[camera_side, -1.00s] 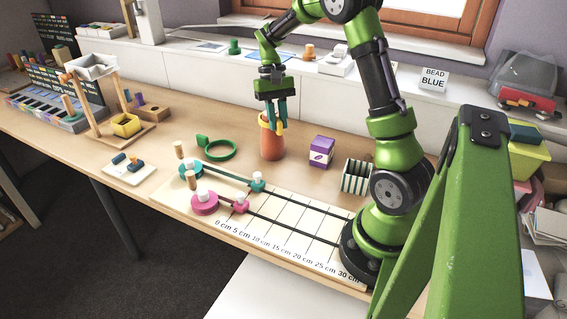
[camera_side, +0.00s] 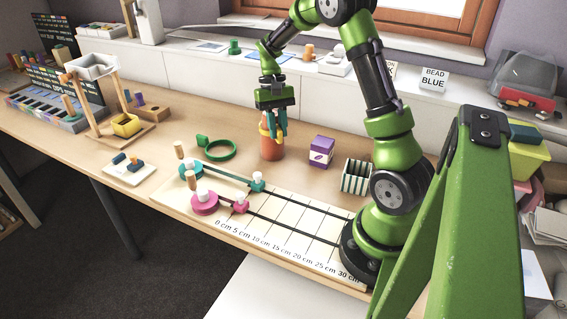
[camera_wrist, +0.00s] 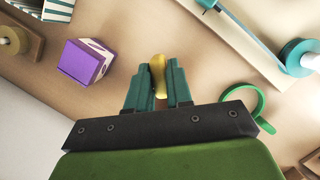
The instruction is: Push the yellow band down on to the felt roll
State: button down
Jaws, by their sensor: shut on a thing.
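The felt roll (camera_side: 271,150) is an orange upright cylinder on the wooden table in the side view, directly below my gripper (camera_side: 276,132). My gripper points down with its teal fingers at the top of the roll. In the wrist view the yellow band (camera_wrist: 158,72) shows between the two fingers of my gripper (camera_wrist: 157,85), which are shut on it. In the side view only a little yellow shows beside the fingers. Whether the band sits around the roll or only at its top rim, I cannot tell. The roll is mostly hidden in the wrist view.
A purple box (camera_side: 321,151) and a striped box (camera_side: 356,177) stand right of the roll. A green ring (camera_side: 221,150) lies to its left. In front is a scale board (camera_side: 290,225) with pegs and discs. The table around the roll's base is clear.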

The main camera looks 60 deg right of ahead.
jog(key=shift+f, duration=0.35)
jog(key=c, duration=0.9)
grip_release()
jog(key=shift+c, duration=0.2)
jog(key=v, duration=1.7)
jog(key=shift+f, duration=0.1)
